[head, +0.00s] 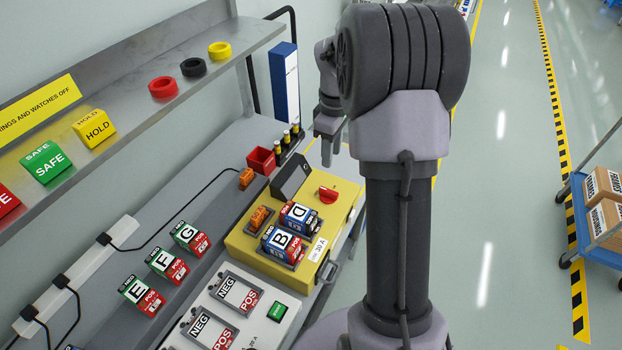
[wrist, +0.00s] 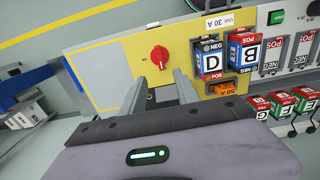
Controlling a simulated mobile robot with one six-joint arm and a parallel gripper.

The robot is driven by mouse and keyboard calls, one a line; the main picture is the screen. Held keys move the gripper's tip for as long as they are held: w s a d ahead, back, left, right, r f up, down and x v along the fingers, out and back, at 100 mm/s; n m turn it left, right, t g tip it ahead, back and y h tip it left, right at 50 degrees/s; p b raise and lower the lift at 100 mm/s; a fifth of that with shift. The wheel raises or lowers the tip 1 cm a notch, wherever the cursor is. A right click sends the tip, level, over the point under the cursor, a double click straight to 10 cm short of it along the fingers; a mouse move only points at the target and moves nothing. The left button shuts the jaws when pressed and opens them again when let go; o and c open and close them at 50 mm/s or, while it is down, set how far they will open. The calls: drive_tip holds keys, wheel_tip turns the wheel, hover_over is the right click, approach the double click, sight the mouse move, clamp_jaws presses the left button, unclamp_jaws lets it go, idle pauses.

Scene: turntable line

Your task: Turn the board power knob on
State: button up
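The red power knob (head: 328,195) sits on the right part of the yellow board (head: 240,240), next to a dark sloped box (head: 292,181). In the wrist view the knob (wrist: 159,57) is on the yellow panel, just beyond my fingertips, with a small mark beside it too small to read. My gripper (head: 328,150) hangs above the far end of the board. In the wrist view its two fingers (wrist: 157,85) are spread with a gap between them and hold nothing. The knob is apart from both fingers. Its exact pointer angle is hard to tell.
Batteries D (head: 300,216) and B (head: 283,243) stand in the board beside an orange fuse (head: 260,218). Batteries E, F and G (head: 190,238) stand left. A shelf (head: 130,110) overhangs the bench.

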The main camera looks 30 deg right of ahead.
sight(329, 190)
wheel_tip(329, 190, down, 14)
drive_tip(key=b, duration=0.4)
drive_tip(key=shift+f+b, duration=0.25)
drive_tip(key=shift+b, duration=0.1)
clamp_jaws()
